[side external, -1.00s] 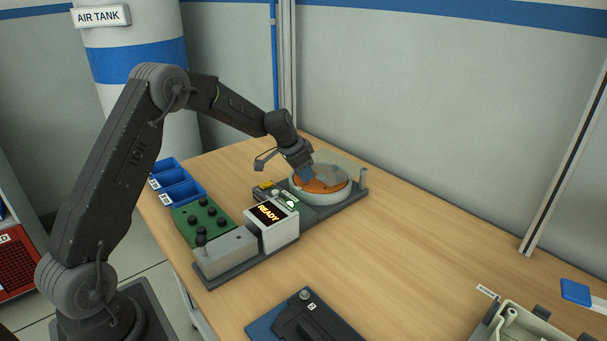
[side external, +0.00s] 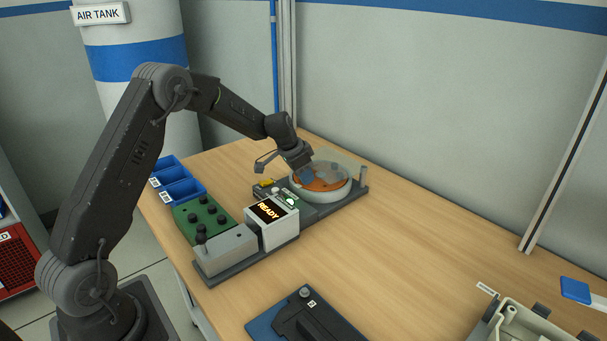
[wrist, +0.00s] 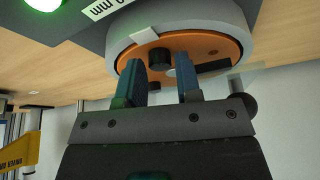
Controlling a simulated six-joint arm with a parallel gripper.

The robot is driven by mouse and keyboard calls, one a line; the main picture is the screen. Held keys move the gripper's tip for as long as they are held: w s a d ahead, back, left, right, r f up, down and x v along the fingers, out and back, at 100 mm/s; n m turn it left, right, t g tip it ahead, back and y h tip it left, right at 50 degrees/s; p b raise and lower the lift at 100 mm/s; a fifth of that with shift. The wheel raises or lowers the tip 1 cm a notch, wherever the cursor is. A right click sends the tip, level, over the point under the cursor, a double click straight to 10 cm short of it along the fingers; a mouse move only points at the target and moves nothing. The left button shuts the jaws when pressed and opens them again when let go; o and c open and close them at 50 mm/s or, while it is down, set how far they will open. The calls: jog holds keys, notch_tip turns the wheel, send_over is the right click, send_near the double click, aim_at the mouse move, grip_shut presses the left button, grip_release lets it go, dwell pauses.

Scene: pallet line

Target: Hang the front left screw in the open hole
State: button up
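A round grey turntable (side external: 322,196) with an orange top (side external: 322,184) stands at the far end of a dark base. In the wrist view, a short black screw-like knob (wrist: 159,58) rises from the orange top (wrist: 192,41). My gripper (wrist: 160,70) has two blue fingers, spread apart and pointing at the disc. The knob shows between the fingertips, with a gap at the right finger; I cannot tell whether it touches the left one. In the side view my gripper (side external: 306,176) is low over the disc. A green block (side external: 218,222) carries several black knobs. I cannot identify the open hole.
A clear plate (side external: 345,166) shows beside the disc. A box reading READY (side external: 283,230) and a lit green lamp (side external: 290,202) stand in front of it. Blue bins (side external: 178,185) are at the left. A black fixture (side external: 310,317) is in front. The table's right middle is clear.

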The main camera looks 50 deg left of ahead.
jog(key=v, duration=1.2)
jog(key=s+d+r, duration=0.6)
jog(key=d, duration=0.1)
jog(key=s+d+n, duration=0.1)
jog(key=s+d, duration=0.3)
jog(key=s, duration=0.4)
jog(key=s+d+n+t, duration=0.1)
jog(key=s+d, duration=0.3)
jog(key=s, duration=0.4)
jog(key=s+d+n+y, duration=0.1)
jog(key=s+d, duration=0.3)
jog(key=s, duration=0.5)
jog(key=shift+d+r, duration=0.15)
jog(key=shift+r, duration=0.05)
jog(key=shift+w, duration=0.1)
jog(key=shift+c, duration=0.2)
